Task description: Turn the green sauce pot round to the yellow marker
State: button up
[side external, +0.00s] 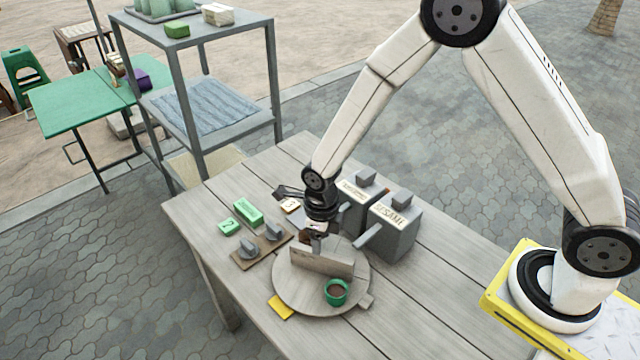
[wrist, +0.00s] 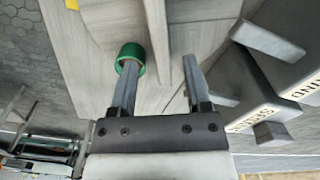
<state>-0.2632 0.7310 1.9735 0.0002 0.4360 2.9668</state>
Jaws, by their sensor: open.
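The green sauce pot (side external: 336,292), with dark contents, stands upright on the near part of a round wooden turntable (side external: 297,296). An upright board (side external: 322,262) crosses the turntable behind the pot. The yellow marker (side external: 281,307) lies at the turntable's near left edge, left of the pot. My gripper (side external: 317,240) is over the far side of the board, its fingertips partly hidden. In the wrist view my gripper (wrist: 158,62) is open; the board (wrist: 159,40) shows between the fingers. The left finger overlaps the pot (wrist: 131,52) in view; contact cannot be told. The marker's corner (wrist: 71,4) shows too.
Two grey boxes with handles, one labelled SESAME (side external: 394,235), stand close to the right of my gripper. A board with two grey knobs (side external: 262,248) and green blocks (side external: 247,212) lie left. A small tab (side external: 366,300) sticks out at the turntable's right edge. The near tabletop is clear.

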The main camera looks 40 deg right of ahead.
grip_shut()
jog(key=w+a+r+m+h, duration=0.1)
jog(key=a+r+m, duration=0.2)
jog(key=m, duration=0.6)
jog(key=w+a+r+m+t+h, duration=0.1)
jog(key=a+r+m, duration=0.2)
jog(key=a+m, duration=0.5)
jog(key=shift+a+m+h, duration=0.15)
jog(key=shift+m+h, duration=0.15)
jog(key=shift+m, duration=0.2)
dwell(1.0)
